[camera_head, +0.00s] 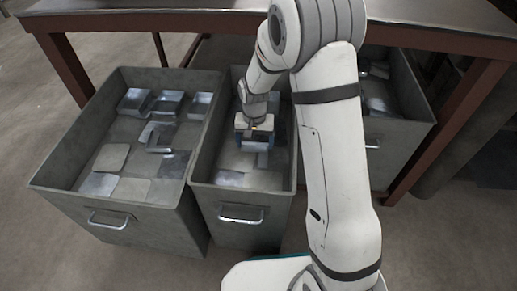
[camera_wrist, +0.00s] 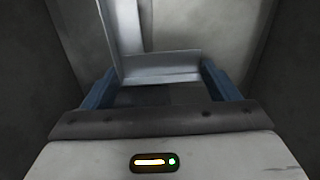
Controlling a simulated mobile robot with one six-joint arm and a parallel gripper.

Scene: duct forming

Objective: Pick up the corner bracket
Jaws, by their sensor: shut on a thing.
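The corner bracket (camera_wrist: 162,66), a bent grey metal piece, is between the blue fingers of my gripper (camera_wrist: 160,76) in the wrist view. One flange runs across between the fingertips, and another plate rises at its left end; I cannot tell whether that plate is the same piece. In the head view my gripper (camera_head: 255,140) points down inside the middle bin (camera_head: 225,190), with a small part of the bracket showing below it. My gripper is shut on the bracket. I cannot tell whether the bracket is clear of the bin floor.
Flat metal sheets (camera_head: 250,179) lie in the middle bin, whose walls are close around my gripper. The left bin (camera_head: 150,212) holds several trays, plates and a U-shaped piece. A right bin (camera_head: 398,150) is partly behind my arm. A table (camera_head: 130,15) overhangs the bins' back.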

